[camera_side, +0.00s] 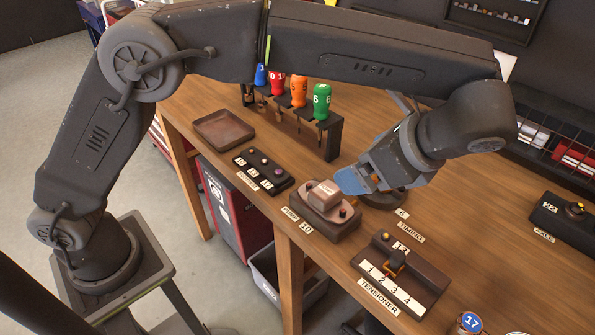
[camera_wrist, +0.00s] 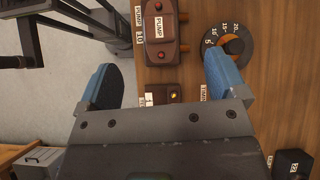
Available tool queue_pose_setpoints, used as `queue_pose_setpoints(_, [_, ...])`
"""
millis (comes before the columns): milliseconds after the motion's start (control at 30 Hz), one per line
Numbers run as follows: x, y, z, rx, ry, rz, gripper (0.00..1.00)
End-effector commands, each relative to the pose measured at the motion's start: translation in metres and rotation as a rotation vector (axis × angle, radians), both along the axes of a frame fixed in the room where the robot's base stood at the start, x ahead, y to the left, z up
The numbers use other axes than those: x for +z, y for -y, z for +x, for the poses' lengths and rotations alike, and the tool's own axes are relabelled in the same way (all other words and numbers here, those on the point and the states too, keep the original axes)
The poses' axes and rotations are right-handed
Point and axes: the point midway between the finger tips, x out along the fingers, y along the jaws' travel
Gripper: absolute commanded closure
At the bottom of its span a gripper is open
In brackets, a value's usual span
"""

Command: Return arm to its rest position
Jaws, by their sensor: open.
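My gripper (camera_side: 362,180) has blue fingers and hangs over the wooden bench, just right of the brown pump block (camera_side: 328,203). In the wrist view my gripper (camera_wrist: 160,85) is open, with its fingers wide apart and nothing between them. The pump block (camera_wrist: 161,30) lies beyond the fingers there, left of the round timing dial (camera_wrist: 236,45). The right finger overlaps the near edge of the dial in that view. In the side view the dial (camera_side: 388,200) is partly hidden behind my gripper.
The tensioner block (camera_side: 398,270) stands nearer the front of the bench. A rack (camera_side: 330,137) of coloured, numbered handles stands behind, with an empty tray (camera_side: 223,130) to its left. The axle block (camera_side: 563,215) is at right. Bare wood lies between the dial and the axle block.

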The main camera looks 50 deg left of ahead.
Motion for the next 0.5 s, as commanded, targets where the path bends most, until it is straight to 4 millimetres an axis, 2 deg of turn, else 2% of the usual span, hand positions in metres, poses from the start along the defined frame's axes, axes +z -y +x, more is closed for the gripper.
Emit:
queue_pose_setpoints(33, [0.013, -0.02, 0.0, 0.048, 0.035, -0.047, 0.09])
queue_pose_setpoints(200, [0.04, -0.08, -0.014, 0.232, 0.179, -0.23, 0.09])
queue_pose_setpoints(367, [0.053, -0.129, -0.041, 0.433, 0.326, -0.394, 0.09])
queue_pose_setpoints(500, [0.056, -0.163, -0.072, 0.623, 0.463, -0.535, 0.09])
